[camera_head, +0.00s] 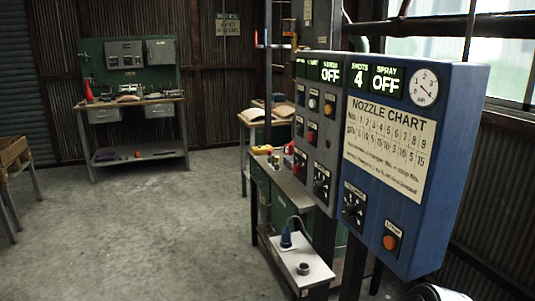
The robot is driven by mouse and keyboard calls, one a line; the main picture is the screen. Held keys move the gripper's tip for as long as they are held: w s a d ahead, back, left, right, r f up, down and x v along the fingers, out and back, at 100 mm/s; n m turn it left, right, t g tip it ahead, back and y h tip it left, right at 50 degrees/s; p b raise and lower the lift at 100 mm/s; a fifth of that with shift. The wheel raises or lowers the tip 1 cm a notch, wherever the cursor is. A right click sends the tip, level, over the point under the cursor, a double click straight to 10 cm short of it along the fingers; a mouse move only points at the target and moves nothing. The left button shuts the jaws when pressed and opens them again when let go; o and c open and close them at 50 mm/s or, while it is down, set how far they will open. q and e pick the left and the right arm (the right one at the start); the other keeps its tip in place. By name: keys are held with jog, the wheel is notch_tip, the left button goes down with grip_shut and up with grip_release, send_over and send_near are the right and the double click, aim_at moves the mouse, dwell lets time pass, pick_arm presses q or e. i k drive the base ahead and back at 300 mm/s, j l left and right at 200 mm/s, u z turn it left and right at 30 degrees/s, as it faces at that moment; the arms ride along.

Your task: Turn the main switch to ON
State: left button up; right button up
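A blue control box (440,170) stands close on the right, with a grey control panel (321,120) beside it on its left. The blue box carries a black rotary knob (354,206) and an orange-red button (389,242) low on its front. The grey panel carries another black rotary knob (321,181) and several small buttons above it. The labels by the knobs are too small to read, so I cannot tell which is the main switch. Green displays read SHOTS 4 and SPRAY OFF, and a grey panel display reads OFF. Neither gripper shows.
A small white shelf (297,272) with a blue bottle (286,238) juts out below the panels. A green cabinet (275,200) stands behind it. A workbench (130,102) stands at the back left. The concrete floor (150,220) at left centre is clear.

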aim_at(296, 168)
jog(key=i+j, duration=0.25)
jog(key=i, duration=0.2)
jog(key=i+j, duration=0.25)
jog(key=i, duration=0.25)
jog(key=i+j, duration=0.25)
jog(key=i, duration=0.2)
jog(key=i+j, duration=0.25)
jog(key=i, duration=0.2)
jog(key=z, duration=1.3)
